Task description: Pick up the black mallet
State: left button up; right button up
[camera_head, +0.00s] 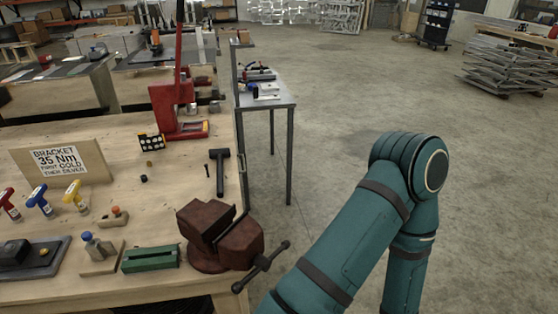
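The black mallet (220,168) lies on the wooden workbench (110,219), near the bench's right edge. Its head points to the back and its handle runs toward the front. Nothing holds it. My teal right arm (375,220) is bent over the floor to the right of the bench. Neither gripper shows in the head view, so I cannot see their fingers.
A dark red vise (222,236) stands in front of the mallet at the bench's edge. A red press (176,110) stands behind it. A green block (150,258), several coloured-handled tools and a sign (62,162) are to the left.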

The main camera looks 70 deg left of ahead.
aim_at(219, 153)
jog(key=i+l+u, duration=0.2)
jog(key=i, duration=0.2)
jog(key=i+u, duration=0.2)
jog(key=i, duration=0.15)
jog(key=i+l+u, duration=0.2)
jog(key=i+u, duration=0.25)
jog(key=u, duration=0.25)
jog(key=i+u, duration=0.25)
jog(key=u, duration=0.25)
jog(key=i+l+u, duration=0.1)
jog(key=u, duration=0.4)
jog(key=i+l, duration=0.05)
jog(key=i, duration=0.05)
